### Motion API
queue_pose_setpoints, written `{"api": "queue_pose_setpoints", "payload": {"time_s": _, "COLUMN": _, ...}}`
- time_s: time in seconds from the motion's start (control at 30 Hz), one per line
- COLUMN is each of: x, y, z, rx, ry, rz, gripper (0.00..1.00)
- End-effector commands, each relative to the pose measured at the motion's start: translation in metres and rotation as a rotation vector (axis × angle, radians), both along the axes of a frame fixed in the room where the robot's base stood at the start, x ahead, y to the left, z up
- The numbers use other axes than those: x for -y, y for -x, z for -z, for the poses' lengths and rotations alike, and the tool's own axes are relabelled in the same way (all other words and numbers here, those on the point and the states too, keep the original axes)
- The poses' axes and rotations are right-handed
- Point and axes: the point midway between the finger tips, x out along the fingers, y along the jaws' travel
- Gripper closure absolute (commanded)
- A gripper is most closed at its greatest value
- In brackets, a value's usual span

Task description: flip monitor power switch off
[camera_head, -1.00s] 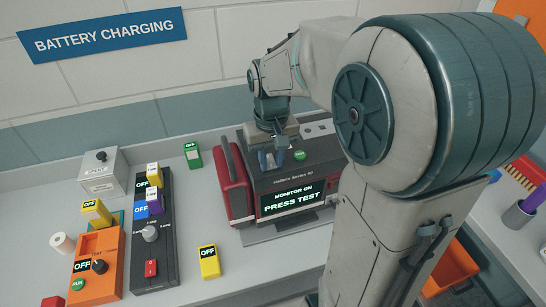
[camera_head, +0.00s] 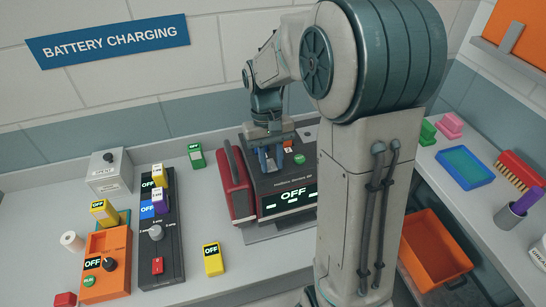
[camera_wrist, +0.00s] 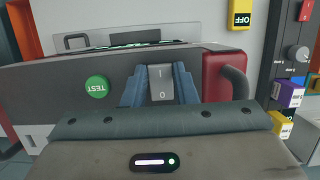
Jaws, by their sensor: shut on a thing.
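The monitor (camera_head: 283,190) is a dark box with a red side and handle, standing on the bench. Its screen (camera_head: 292,197) reads OFF. A round green TEST button (camera_head: 299,159) sits on its top; it also shows in the wrist view (camera_wrist: 97,87). The power switch (camera_wrist: 161,83) is a grey rocker marked I and 0. My gripper (camera_head: 273,160) is down at the monitor's top, left of the green button. In the wrist view its blue fingers (camera_wrist: 160,92) are shut on the switch, one on each side. The switch is hidden by the fingers in the head view.
Left on the bench are a black panel (camera_head: 171,262) with a knob and OFF tags, an orange box (camera_head: 110,280), a grey box (camera_head: 109,178) and a yellow OFF tag (camera_head: 212,259). On the right are an orange bin (camera_head: 437,250) and a blue tray (camera_head: 466,166).

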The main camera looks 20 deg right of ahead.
Motion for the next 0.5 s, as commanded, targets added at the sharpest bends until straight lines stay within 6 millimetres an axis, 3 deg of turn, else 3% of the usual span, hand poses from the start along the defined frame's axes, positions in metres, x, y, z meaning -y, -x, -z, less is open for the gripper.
{"api": "queue_pose_setpoints", "payload": {"time_s": 0.1, "x": 0.0000, "y": -0.0001, "z": -0.0005, "rx": 0.001, "ry": 0.000, "rz": 0.000, "gripper": 0.97}}
{"api": "queue_pose_setpoints", "payload": {"time_s": 0.13, "x": 0.0000, "y": -0.0001, "z": -0.0005, "rx": 0.001, "ry": 0.000, "rz": 0.000, "gripper": 0.66}}
{"api": "queue_pose_setpoints", "payload": {"time_s": 0.2, "x": 0.0000, "y": -0.0001, "z": -0.0005, "rx": 0.001, "ry": 0.000, "rz": 0.000, "gripper": 0.53}}
{"api": "queue_pose_setpoints", "payload": {"time_s": 0.5, "x": 0.0001, "y": -0.0006, "z": -0.0018, "rx": 0.002, "ry": 0.000, "rz": 0.000, "gripper": 0.53}}
